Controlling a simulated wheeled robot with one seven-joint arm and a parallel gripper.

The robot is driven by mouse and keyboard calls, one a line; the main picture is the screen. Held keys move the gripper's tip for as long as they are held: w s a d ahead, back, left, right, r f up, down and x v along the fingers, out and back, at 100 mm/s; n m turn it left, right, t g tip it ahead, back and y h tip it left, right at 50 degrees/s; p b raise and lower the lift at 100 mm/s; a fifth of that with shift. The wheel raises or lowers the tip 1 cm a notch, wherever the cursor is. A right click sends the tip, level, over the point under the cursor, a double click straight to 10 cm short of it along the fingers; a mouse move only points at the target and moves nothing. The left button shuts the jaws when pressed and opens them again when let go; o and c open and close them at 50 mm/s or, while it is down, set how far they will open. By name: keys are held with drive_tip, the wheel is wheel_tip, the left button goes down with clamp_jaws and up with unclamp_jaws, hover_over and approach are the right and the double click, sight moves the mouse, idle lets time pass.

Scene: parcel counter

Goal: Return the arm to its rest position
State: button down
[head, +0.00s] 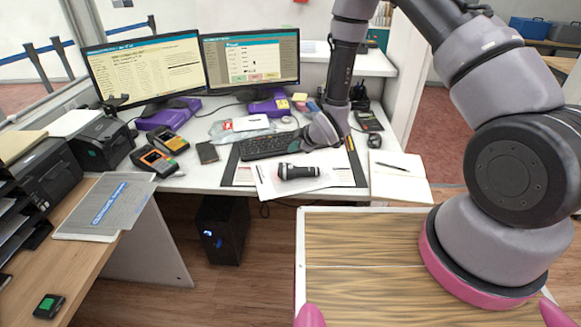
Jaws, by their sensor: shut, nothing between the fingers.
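My arm rises from the right side and reaches down over the white counter (216,180). My gripper (308,143) is at its lower end, above the back right of the desk mat (237,176). It is shut and holds nothing. A black flashlight (298,171) lies on a white paper sheet (268,187), just below and nearer than my gripper, apart from it. My gripper hides the right end of the keyboard (262,146).
Two monitors (145,70) stand at the back left. Card terminals (154,161) and a phone (207,153) lie left of the keyboard. A mouse (374,141) and an open notebook with a pen (400,178) are at right. A printer (104,138) stands at left.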

drive_tip(key=shift+r, duration=0.9)
drive_tip(key=shift+r, duration=0.1)
drive_tip(key=d+r+m+h, duration=0.1)
drive_tip(key=d+r+m, duration=0.2)
drive_tip(key=d+r, duration=0.5)
drive_tip(key=d+r+m+t+h, duration=0.1)
drive_tip(key=d+r+m+h, duration=0.2)
drive_tip(key=r, duration=0.9)
drive_tip(key=d+r+m, duration=0.4)
drive_tip(key=d+r, duration=0.2)
drive_tip(key=r, duration=0.3)
drive_tip(key=s+d+r+m, duration=0.6)
drive_tip(key=s+d+r, duration=0.1)
drive_tip(key=s+r, duration=0.4)
drive_tip(key=s+d+r+m, duration=0.1)
drive_tip(key=s+r+m, duration=0.1)
drive_tip(key=s, duration=0.5)
drive_tip(key=s+d+r+m+g, duration=0.1)
drive_tip(key=s+r+m, duration=0.2)
drive_tip(key=s, duration=0.5)
drive_tip(key=shift+s, duration=0.2)
